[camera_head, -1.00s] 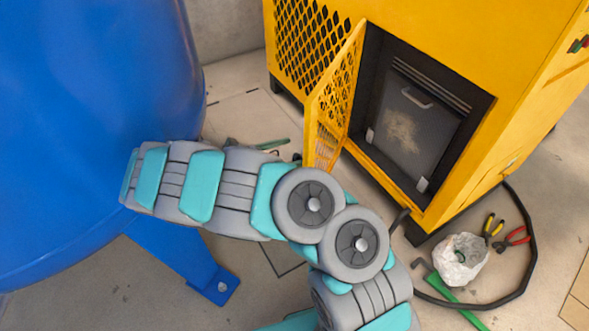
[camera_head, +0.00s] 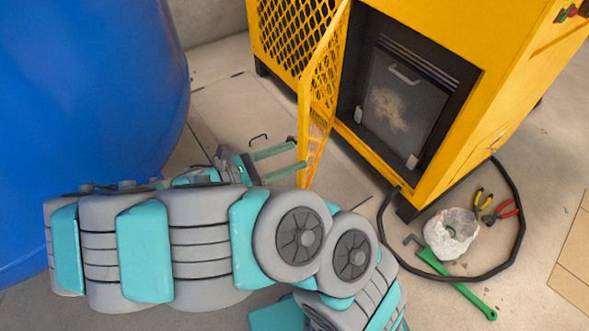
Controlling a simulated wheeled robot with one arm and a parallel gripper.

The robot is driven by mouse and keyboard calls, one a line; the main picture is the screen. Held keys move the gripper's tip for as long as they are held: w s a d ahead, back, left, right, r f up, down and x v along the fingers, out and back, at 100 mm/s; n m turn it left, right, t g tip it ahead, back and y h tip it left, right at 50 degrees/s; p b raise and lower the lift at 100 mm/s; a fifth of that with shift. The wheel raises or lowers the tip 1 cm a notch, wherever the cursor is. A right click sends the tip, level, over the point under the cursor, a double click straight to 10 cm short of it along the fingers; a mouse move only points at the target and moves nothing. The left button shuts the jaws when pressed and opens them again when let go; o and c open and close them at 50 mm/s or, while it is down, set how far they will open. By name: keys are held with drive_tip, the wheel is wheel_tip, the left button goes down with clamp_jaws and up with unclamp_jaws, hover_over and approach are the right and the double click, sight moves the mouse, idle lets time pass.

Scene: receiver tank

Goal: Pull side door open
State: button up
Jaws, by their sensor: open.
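The yellow side door (camera_head: 322,95) with its mesh panel stands swung open on the yellow cabinet (camera_head: 455,55), hinged at the left of the opening. Behind it the dark opening shows a grey filter panel (camera_head: 395,100) with a handle and a dusty patch. My gripper (camera_head: 282,162) is open, with two teal fingers pointing right toward the outer side of the door's lower part. Nothing shows between the fingers. Whether a fingertip touches the door is unclear. My arm hides the floor in front.
A large blue tank (camera_head: 85,100) stands at the left, close to my arm. On the floor at the right lie a black hose (camera_head: 524,215), a white bag (camera_head: 450,235), pliers (camera_head: 507,211) and a green-handled tool (camera_head: 460,285). Floor between tank and cabinet is mostly clear.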

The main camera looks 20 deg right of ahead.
drive_tip(key=shift+s+r, duration=0.15)
drive_tip(key=shift+s, duration=0.95)
drive_tip(key=shift+s+r, duration=0.1)
drive_tip(key=shift+s, duration=1)
